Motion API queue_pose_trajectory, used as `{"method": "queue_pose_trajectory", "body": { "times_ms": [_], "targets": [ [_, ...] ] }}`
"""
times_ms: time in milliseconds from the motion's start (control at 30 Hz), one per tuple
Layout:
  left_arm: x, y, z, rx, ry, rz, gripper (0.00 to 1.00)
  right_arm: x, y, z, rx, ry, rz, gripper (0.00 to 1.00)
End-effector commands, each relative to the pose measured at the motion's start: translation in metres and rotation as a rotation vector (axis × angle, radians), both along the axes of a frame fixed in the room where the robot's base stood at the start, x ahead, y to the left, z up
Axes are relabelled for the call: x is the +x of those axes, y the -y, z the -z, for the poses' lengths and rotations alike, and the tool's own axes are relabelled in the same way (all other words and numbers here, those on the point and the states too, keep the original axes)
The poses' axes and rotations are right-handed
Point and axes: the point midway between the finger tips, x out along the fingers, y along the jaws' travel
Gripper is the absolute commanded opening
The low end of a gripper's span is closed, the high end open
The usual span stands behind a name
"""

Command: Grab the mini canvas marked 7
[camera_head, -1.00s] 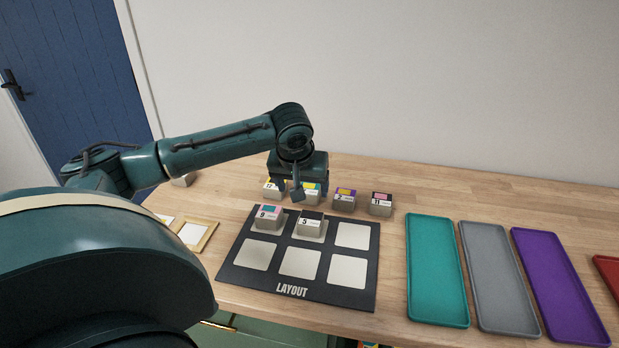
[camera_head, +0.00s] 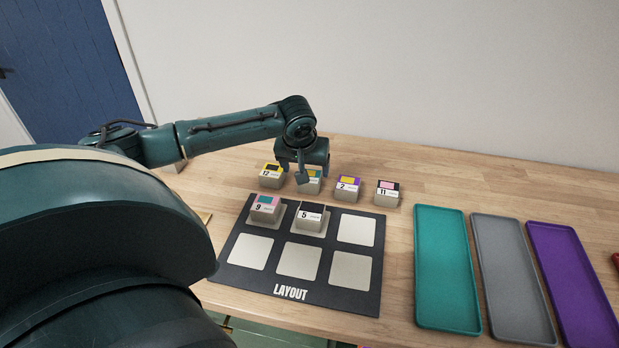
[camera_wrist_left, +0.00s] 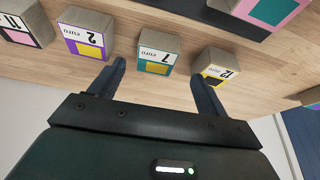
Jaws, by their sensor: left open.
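The mini canvas marked 7 (camera_wrist_left: 157,52) is a small grey block with a white, teal and yellow label. It stands in a row between canvas 12 (camera_wrist_left: 220,66) and canvas 2 (camera_wrist_left: 89,34). In the head view canvas 7 (camera_head: 315,187) is partly hidden by my left gripper (camera_head: 303,180). In the wrist view my left gripper (camera_wrist_left: 161,85) is open, with its fingers spread toward either side of canvas 7. Nothing is between the fingertips, and the label is in plain sight. My right gripper is out of view.
Canvas 11 (camera_head: 387,193) ends the row at right. A dark LAYOUT mat (camera_head: 226,279) in front holds canvas 9 (camera_head: 264,209) and canvas 5 (camera_head: 309,217). Teal (camera_head: 446,270), grey (camera_head: 512,275) and purple (camera_head: 575,285) trays lie at right. Wood behind the row is clear.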

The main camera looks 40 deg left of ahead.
Motion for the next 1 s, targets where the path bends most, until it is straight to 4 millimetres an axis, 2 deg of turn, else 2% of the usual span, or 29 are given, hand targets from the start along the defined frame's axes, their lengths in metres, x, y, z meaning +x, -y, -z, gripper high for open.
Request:
{"method": "queue_pose_trajectory", "body": {
  "times_ms": [167,467,767,1000],
  "targets": [
    [0.005,-0.001,0.011,-0.001,-0.001,0.000,0.76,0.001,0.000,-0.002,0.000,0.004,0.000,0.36],
    [0.023,-0.007,0.048,0.000,-0.001,0.000,0.76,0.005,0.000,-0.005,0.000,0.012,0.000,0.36],
    [0.024,-0.008,0.052,0.001,-0.001,0.001,0.76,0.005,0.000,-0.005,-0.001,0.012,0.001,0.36],
    [0.024,-0.008,0.052,0.001,-0.001,0.001,0.57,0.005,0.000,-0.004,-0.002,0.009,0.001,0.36]
  ]
}}
